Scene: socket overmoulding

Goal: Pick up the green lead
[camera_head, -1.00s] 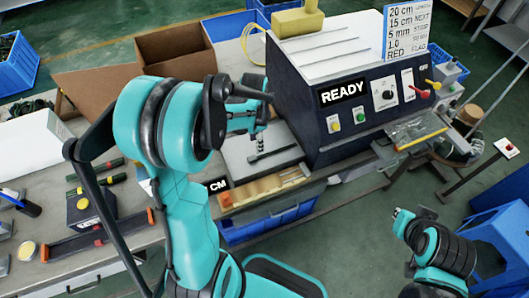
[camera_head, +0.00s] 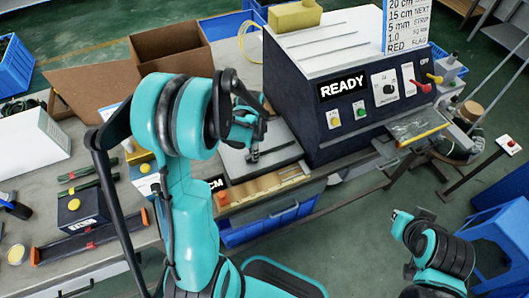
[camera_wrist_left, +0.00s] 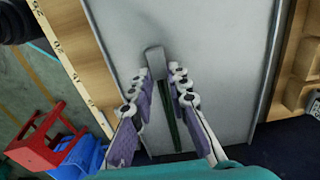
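A dark green lead (camera_wrist_left: 168,115) with a grey block-like end (camera_wrist_left: 155,62) lies on a pale metal plate (camera_wrist_left: 215,45) in the left wrist view. In the head view it is a thin dark strip (camera_head: 275,152) on the plate in front of the machine. My left gripper (camera_wrist_left: 157,88) is open, with its padded fingers apart on either side of the lead. In the head view the left gripper (camera_head: 252,150) is at the strip's left end. I cannot tell whether the fingers touch the plate. My right gripper (camera_head: 401,215) is far off at the lower right, its fingers too small to read.
The dark machine with a READY display (camera_head: 343,87) stands right behind the plate. A wooden ruler strip (camera_wrist_left: 75,60) borders the plate. A cardboard box (camera_head: 165,48), dark rods with green bands (camera_head: 88,182) and a black box with a yellow knob (camera_head: 75,207) are on the left.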

